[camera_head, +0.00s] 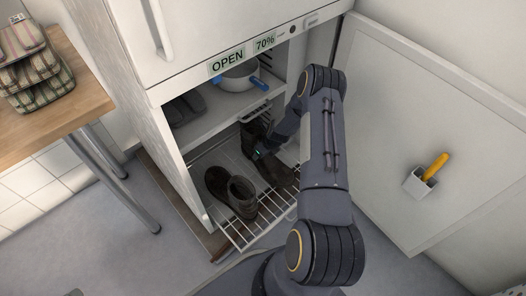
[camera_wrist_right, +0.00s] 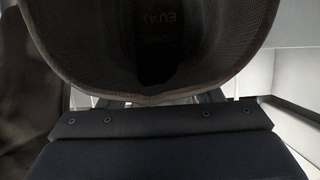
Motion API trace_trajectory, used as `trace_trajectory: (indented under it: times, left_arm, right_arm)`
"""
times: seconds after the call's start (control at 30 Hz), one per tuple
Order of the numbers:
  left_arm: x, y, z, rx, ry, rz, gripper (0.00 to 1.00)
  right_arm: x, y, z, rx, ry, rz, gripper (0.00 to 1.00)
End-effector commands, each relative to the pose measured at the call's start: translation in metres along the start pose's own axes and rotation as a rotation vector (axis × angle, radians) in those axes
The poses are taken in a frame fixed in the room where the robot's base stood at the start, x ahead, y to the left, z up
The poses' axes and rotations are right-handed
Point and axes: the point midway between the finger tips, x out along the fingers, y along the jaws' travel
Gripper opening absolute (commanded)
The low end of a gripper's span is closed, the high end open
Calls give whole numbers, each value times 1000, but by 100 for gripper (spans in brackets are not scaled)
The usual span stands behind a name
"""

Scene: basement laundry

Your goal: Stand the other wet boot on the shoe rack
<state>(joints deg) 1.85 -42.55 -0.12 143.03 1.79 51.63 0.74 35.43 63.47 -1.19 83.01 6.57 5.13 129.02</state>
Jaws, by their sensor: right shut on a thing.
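One dark brown boot (camera_head: 232,192) stands upright on the front left of the wire shoe rack (camera_head: 240,236), low in the open cabinet. My right gripper (camera_head: 262,151) reaches into the cabinet and is shut on the other dark boot (camera_head: 275,172), to the right of the first and a little farther in. In the right wrist view that boot's open shaft (camera_wrist_right: 150,50) fills the upper middle, with "EU 43" inside. I cannot tell whether its sole touches the rack. The gripper's fingers are mostly hidden. My left gripper is not in view.
A shelf (camera_head: 215,118) above holds dark footwear (camera_head: 184,109) and a white pot (camera_head: 238,78) with blue handles. The cabinet door (camera_head: 430,120) stands open at the right, with a small holder (camera_head: 418,183). A wooden table (camera_head: 50,75) with folded striped cloths (camera_head: 35,65) is at the left.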

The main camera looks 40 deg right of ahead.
Motion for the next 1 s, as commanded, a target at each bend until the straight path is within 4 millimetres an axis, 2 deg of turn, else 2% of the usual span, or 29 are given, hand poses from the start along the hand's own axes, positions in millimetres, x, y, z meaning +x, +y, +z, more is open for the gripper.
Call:
trace_trajectory:
  times: [0.33, 0.37, 0.53, 0.83, 1.0]
  left_arm:
    - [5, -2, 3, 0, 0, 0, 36]
    - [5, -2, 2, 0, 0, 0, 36]
    - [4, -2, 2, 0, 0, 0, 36]
    - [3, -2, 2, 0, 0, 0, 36]
    - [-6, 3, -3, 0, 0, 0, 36]
  right_arm:
    - [6, 0, -2, 0, -2, -2, 12]
    - [6, -1, -1, 0, -2, -2, 62]
    - [6, 0, -2, 0, -1, -1, 84]
    - [4, 0, -3, 1, 1, 0, 85]
    - [-20, -1, -1, 2, 0, -1, 85]
